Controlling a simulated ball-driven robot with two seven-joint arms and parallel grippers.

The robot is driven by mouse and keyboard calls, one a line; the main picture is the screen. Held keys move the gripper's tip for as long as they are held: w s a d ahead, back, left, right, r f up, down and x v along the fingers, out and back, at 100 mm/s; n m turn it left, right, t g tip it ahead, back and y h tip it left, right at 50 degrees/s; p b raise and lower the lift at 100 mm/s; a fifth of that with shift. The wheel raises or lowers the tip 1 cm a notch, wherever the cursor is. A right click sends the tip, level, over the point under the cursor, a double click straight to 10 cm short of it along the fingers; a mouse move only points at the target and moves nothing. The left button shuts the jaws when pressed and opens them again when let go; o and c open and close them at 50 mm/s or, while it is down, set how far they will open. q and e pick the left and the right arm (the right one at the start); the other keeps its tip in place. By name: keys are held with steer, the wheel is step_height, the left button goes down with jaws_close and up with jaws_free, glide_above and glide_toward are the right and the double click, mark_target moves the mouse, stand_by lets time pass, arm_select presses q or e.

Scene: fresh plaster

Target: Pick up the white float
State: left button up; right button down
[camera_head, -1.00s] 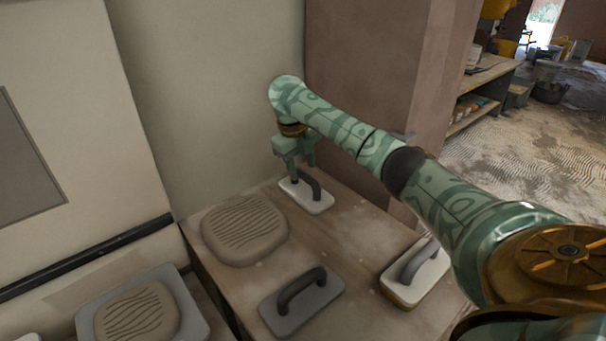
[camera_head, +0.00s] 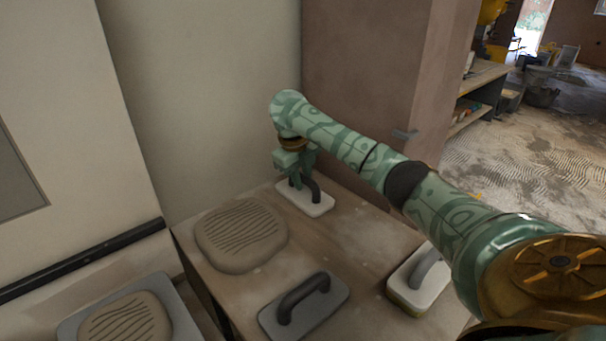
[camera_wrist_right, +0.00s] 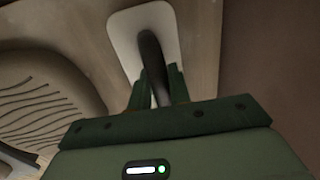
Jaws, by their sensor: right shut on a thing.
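The white float (camera_head: 318,209) lies at the back of the wooden table, a white plate with a dark arched handle. My right gripper (camera_head: 297,181) is over it from above and shut on its handle, hiding part of the handle. In the right wrist view the fingers (camera_wrist_right: 158,88) stand on both sides of the dark handle, with the white plate (camera_wrist_right: 124,32) beyond. The plate seems to rest on the table or very near it; I cannot tell which. My left gripper is not in view.
On the table (camera_head: 355,245) are a mound of plaster (camera_head: 240,235), a grey float (camera_head: 325,302) in front and a white-topped float with a yellowish base (camera_head: 405,285) at the right. Walls stand close behind. Another plaster mound (camera_head: 125,320) lies on a grey board at lower left.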

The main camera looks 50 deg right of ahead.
mark_target(303, 174)
steer(key=shift+r, duration=0.55)
steer(key=r+p, duration=0.2)
steer(key=r, duration=0.1)
steer(key=shift+a+r+p, duration=0.25)
steer(key=shift+p, duration=0.15)
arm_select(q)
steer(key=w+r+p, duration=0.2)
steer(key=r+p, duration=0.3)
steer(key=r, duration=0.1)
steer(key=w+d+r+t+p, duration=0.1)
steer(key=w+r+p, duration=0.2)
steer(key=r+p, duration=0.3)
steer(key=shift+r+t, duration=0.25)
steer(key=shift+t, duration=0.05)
arm_select(e)
steer(key=s+a+r, duration=0.2)
steer(key=a+r, duration=0.6)
steer(key=a, duration=0.5)
steer(key=shift+a, duration=0.25)
steer(key=shift+w+r, duration=0.1)
steer(key=c, duration=2.2)
jaws_free()
